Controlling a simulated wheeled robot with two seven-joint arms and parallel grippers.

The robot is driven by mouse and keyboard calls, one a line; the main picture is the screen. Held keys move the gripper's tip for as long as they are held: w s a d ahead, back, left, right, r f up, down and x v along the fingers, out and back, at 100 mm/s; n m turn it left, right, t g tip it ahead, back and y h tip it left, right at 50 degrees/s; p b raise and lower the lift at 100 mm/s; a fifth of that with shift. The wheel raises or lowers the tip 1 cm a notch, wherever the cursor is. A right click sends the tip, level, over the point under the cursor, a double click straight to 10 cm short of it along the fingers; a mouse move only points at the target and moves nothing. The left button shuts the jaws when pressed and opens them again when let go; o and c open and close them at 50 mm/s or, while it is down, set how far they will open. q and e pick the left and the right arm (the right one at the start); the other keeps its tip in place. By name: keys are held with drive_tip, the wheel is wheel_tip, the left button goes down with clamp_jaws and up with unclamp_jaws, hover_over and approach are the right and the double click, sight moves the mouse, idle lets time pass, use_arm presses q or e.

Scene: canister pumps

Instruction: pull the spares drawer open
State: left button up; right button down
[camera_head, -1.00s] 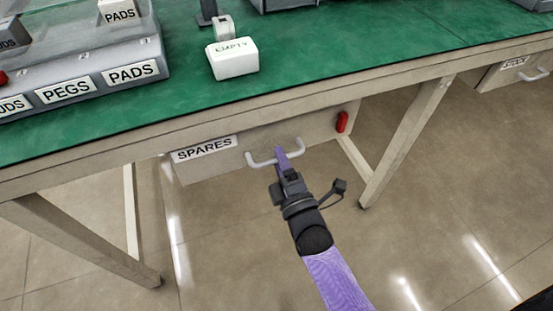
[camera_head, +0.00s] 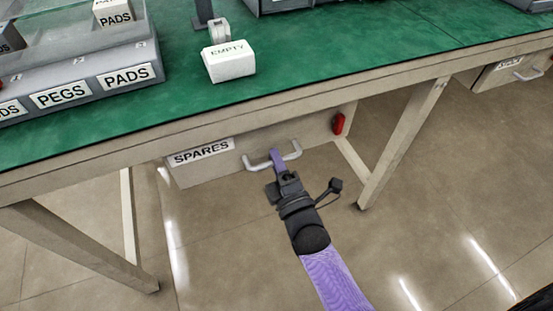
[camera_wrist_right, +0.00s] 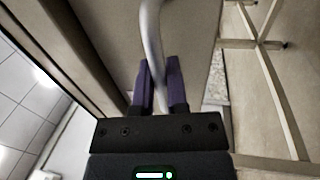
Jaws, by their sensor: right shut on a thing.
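The spares drawer (camera_head: 215,166) hangs under the green-topped bench and carries a white "SPARES" label (camera_head: 201,152). Its pale bar handle (camera_head: 291,153) is on the front face. My right gripper (camera_head: 277,157) is at the handle, its purple fingers shut on the bar. In the right wrist view the handle (camera_wrist_right: 152,45) runs down between the two purple fingers (camera_wrist_right: 160,88). The drawer front looks close to the bench's front edge; I cannot tell how far out it is. My left gripper is not in view.
A red piece (camera_head: 338,124) is at the drawer's right end. Bench legs (camera_head: 405,140) stand on both sides. A white "EMPTY" box (camera_head: 229,66) and a rack with "PEGS" and "PADS" labels (camera_head: 97,85) are on the bench top (camera_head: 300,50). The floor in front is clear.

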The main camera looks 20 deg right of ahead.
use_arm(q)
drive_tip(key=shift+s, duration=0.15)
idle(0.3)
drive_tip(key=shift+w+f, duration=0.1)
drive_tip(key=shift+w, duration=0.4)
